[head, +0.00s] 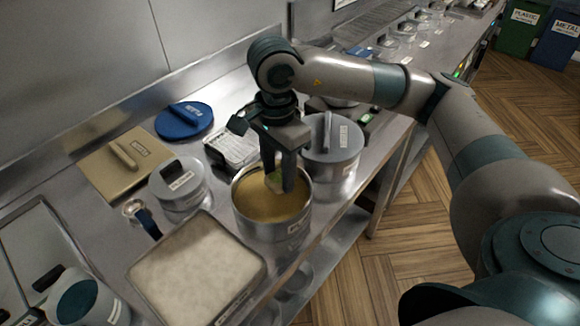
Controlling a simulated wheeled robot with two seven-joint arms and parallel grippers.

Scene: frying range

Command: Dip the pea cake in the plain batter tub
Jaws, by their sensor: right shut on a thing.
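My right gripper (280,172) points down over a round steel tub of yellow-brown batter (244,222), with its fingertips inside the rim. It is shut on a small green piece, the pea cake (273,182), which is mostly hidden by the fingers. The cake is at or just above the batter surface; I cannot tell whether it touches. The tub's front label is only partly readable, seeming to start with "PL".
A lidded steel pot (335,150) stands close right of the tub. A pale-filled square tray (195,268) is in front left. A smaller lidded pot (178,185), a tan lid (125,165) and a blue lid (184,120) lie to the left. The counter's front edge is near the tub.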

